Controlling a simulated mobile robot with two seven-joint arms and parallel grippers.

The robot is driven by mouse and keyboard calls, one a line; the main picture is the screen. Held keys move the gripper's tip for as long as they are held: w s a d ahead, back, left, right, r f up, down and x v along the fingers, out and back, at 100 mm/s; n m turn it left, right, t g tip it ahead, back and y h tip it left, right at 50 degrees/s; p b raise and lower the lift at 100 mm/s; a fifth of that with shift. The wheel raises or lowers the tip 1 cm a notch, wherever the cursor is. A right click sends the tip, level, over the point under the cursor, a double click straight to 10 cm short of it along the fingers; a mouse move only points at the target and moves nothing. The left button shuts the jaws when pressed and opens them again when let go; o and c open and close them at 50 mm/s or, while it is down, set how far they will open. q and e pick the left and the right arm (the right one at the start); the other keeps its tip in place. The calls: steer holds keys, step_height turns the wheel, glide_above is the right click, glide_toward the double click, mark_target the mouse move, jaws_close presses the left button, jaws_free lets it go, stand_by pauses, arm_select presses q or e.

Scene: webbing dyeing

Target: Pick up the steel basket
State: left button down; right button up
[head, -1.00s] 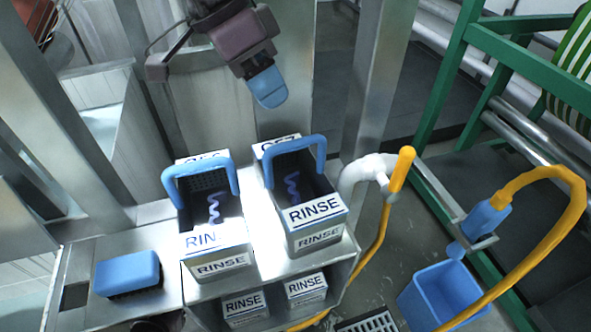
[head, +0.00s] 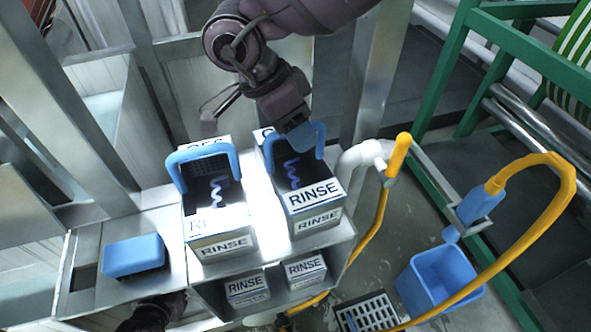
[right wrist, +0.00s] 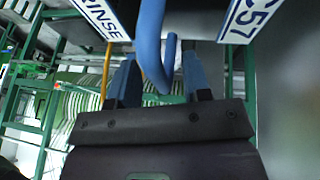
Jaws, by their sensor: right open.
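Two steel baskets with blue arched handles sit in open boxes labelled RINSE, the left basket (head: 198,188) and the right basket (head: 310,168). My right gripper (head: 306,136) reaches down from above to the right basket's blue handle (head: 268,150) and hides part of it. In the right wrist view my gripper's two blue fingers (right wrist: 160,82) are apart, with the blue handle (right wrist: 150,35) showing between them. I cannot tell whether they touch it. A dark part of my left gripper (head: 150,316) shows at the bottom edge; its jaws are not clear.
A blue block-shaped brush (head: 134,256) lies on the steel stand at left. More RINSE boxes (head: 246,288) stand on the shelf below. A yellow-handled pipe (head: 397,155) rises beside the right box. A blue bucket (head: 440,282) and yellow hose (head: 545,225) are at right.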

steer(key=shift+c, duration=0.4)
jaws_close()
step_height(320, 180, up, 20)
steer(key=b, duration=0.1)
stand_by(0.6)
stand_by(0.3)
